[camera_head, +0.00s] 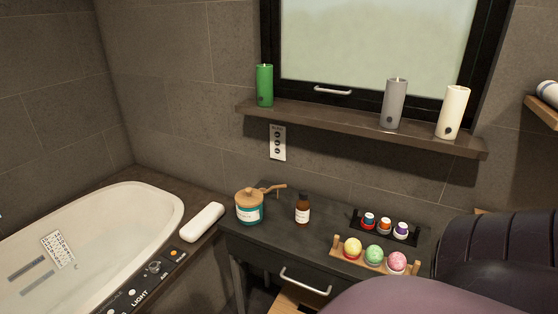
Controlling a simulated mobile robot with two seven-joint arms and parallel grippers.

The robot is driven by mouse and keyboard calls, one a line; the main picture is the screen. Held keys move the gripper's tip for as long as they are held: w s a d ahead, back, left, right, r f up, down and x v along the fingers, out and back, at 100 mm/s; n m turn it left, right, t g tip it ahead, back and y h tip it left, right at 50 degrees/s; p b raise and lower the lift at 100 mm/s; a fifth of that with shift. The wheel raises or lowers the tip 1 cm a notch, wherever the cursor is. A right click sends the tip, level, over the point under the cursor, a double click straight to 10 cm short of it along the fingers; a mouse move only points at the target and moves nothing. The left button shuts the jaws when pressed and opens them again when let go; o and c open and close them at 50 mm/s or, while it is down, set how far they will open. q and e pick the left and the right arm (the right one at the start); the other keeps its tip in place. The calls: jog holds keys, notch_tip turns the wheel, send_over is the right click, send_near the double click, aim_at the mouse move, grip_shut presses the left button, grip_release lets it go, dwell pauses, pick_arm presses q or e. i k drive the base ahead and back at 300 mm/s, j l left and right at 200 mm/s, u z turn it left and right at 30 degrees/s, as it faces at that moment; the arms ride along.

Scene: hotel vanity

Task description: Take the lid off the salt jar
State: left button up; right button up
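The salt jar (249,213) stands upright at the left end of the dark vanity top. It has a teal body with a white label. A round tan wooden lid (248,195) sits on its top and covers the opening. Neither of my grippers is in view, and nothing touches the jar.
A brown bottle (303,209) stands just right of the jar. Racks with colored balls (374,256) and small jars (386,226) are further right. A bathtub (90,240) with a white pillow (202,222) is left. A candle shelf (350,126) overhangs behind.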

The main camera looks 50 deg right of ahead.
aim_at(249, 197)
jog(key=z, duration=1.4)
jog(key=i+j+z, duration=0.15)
jog(key=i+j, duration=0.8)
jog(key=j, duration=0.15)
